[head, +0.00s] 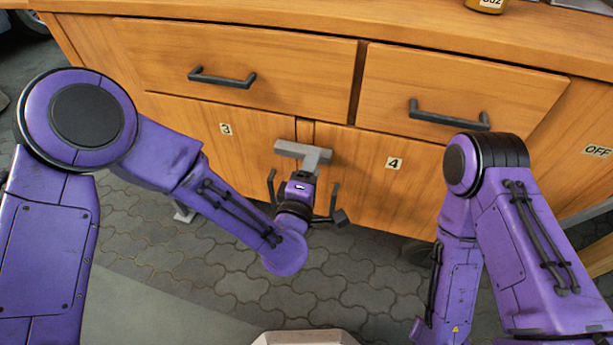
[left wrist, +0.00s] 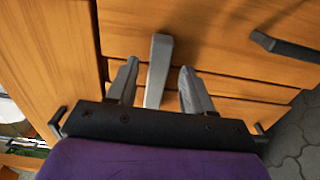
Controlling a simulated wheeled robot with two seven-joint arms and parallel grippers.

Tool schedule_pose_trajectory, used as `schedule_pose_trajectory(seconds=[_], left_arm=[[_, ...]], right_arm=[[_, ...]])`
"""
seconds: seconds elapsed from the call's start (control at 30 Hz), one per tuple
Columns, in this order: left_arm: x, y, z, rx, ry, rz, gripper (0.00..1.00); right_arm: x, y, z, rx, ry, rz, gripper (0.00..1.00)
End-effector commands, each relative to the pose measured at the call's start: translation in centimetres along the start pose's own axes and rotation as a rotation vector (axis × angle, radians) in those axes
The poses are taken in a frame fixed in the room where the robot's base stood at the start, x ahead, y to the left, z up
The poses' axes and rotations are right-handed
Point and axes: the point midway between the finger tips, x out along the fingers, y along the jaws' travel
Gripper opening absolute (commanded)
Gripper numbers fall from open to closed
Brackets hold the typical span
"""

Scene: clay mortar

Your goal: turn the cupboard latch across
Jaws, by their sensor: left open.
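The cupboard latch (head: 297,150) is a grey bar in front of the upper part of the seam between doors 3 and 4. In the head view it looks roughly level. My left gripper (head: 305,176) is close up to it, and its fingers are largely hidden from the head camera. In the left wrist view my left gripper (left wrist: 158,68) is open, with one grey finger on each side of the latch bar (left wrist: 158,58). Gaps show between bar and fingers; I cannot tell whether anything touches. My right gripper is out of view; only my right arm shows.
Door 3 (head: 190,120) and door 4 (head: 375,185) look closed. Dark door handles flank my left gripper. Two drawers with handles (head: 222,77) (head: 448,115) sit above. A jar (head: 487,5) stands on the worktop. The paved floor below is open.

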Motion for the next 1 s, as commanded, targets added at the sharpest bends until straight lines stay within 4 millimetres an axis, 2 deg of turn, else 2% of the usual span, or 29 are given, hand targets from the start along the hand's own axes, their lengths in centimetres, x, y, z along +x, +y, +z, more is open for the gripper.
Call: schedule_pose_trajectory(seconds=[0.2,0.4,1.0], left_arm=[[-5.3,0.1,0.1,0.003,-0.004,-0.003,0.51],[-8.3,0.1,0.0,0.003,-0.001,-0.002,0.51],[-8.7,-0.1,0.1,0.023,-0.007,-0.005,0.51]], right_arm=[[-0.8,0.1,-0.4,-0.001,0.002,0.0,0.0],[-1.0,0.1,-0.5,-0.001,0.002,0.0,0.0],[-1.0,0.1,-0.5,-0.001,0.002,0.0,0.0]])
